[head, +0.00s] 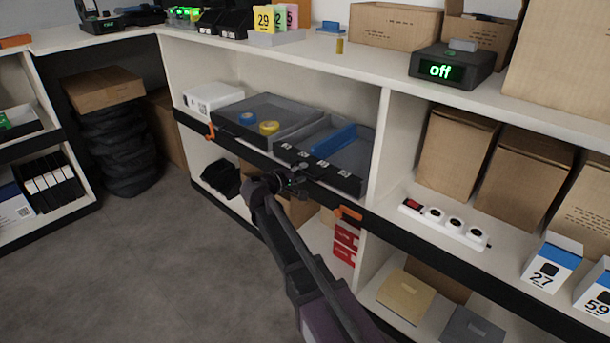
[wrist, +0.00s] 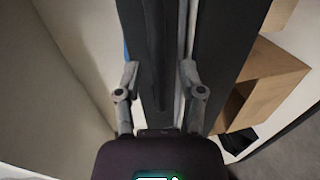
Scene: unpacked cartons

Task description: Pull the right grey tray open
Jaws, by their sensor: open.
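The right grey tray (head: 345,181) sits on the middle shelf with a blue object (head: 334,140) inside. Its dark front carries several small white marks. The left grey tray (head: 287,106) is beside it and holds a blue roll and a yellow roll. My gripper (head: 297,178) is at the right tray's front, near its left part. In the wrist view my gripper (wrist: 160,68) is open, with one finger on each side of a dark edge (wrist: 155,45). I cannot tell whether the fingers touch it. My gripper hides part of the shelf edge.
A white upright panel (head: 379,140) stands right of the trays. Orange clips (head: 349,213) sit on the black shelf edge. A white power strip (head: 443,224) and cartons (head: 455,155) fill the right bay. The grey floor (head: 130,270) at left is clear.

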